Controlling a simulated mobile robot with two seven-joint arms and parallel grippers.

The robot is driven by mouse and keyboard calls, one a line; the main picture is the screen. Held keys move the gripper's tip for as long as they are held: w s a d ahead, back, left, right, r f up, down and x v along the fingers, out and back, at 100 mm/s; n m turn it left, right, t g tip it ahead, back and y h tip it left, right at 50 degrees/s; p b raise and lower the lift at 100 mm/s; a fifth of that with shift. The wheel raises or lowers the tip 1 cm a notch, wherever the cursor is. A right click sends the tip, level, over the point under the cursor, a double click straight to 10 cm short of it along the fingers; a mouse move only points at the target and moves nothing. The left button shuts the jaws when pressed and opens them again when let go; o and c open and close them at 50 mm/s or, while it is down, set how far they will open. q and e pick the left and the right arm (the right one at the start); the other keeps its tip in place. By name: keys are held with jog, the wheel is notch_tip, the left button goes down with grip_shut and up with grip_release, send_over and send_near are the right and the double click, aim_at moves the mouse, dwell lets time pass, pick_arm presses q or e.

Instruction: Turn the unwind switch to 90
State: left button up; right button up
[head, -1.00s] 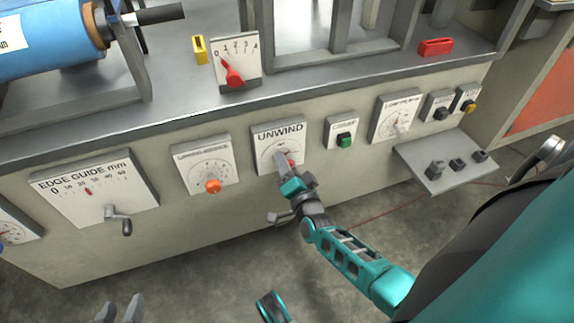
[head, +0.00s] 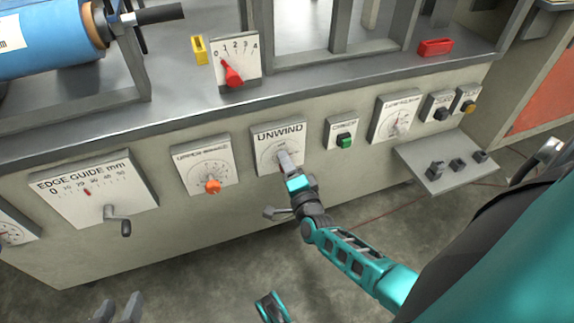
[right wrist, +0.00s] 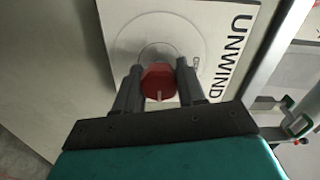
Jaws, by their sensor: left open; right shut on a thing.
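The unwind panel (head: 268,133) is a white plate labelled UNWIND on the machine's front; it also shows in the right wrist view (right wrist: 215,25). Its switch is a red knob (right wrist: 158,82) with a pale pointer line, in front of a round dial. My right gripper (head: 286,160) is at the panel and hides the knob in the head view. In the right wrist view its two fingers (right wrist: 156,85) are on either side of the red knob, shut on it. The dial's numbers are too small to read. My left gripper (head: 118,308) is open and empty at the bottom left, away from the panel.
Left of the unwind panel is a plate with an orange knob (head: 212,186), then the edge guide panel with a crank (head: 125,226). To the right are a green button (head: 345,141) and another dial (head: 398,118). A small shelf (head: 440,178) juts out at right.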

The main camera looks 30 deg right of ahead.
jog(key=shift+d+r, duration=0.15)
jog(key=o, duration=0.8)
jog(key=shift+c, duration=0.2)
jog(key=o, duration=0.3)
pick_arm(q)
jog(key=shift+s, duration=0.1)
pick_arm(e)
jog(key=shift+s, duration=0.3)
pick_arm(q)
jog(key=a+r+p, duration=0.1)
jog(key=p, duration=0.2)
jog(key=shift+s+y, duration=0.1)
jog(key=shift+y, duration=0.2)
pick_arm(e)
jog(key=v, duration=1.2)
jog(key=shift+a, duration=0.25)
pick_arm(q)
jog(key=shift+d+r, duration=0.1)
pick_arm(e)
jog(key=shift+s, duration=0.1)
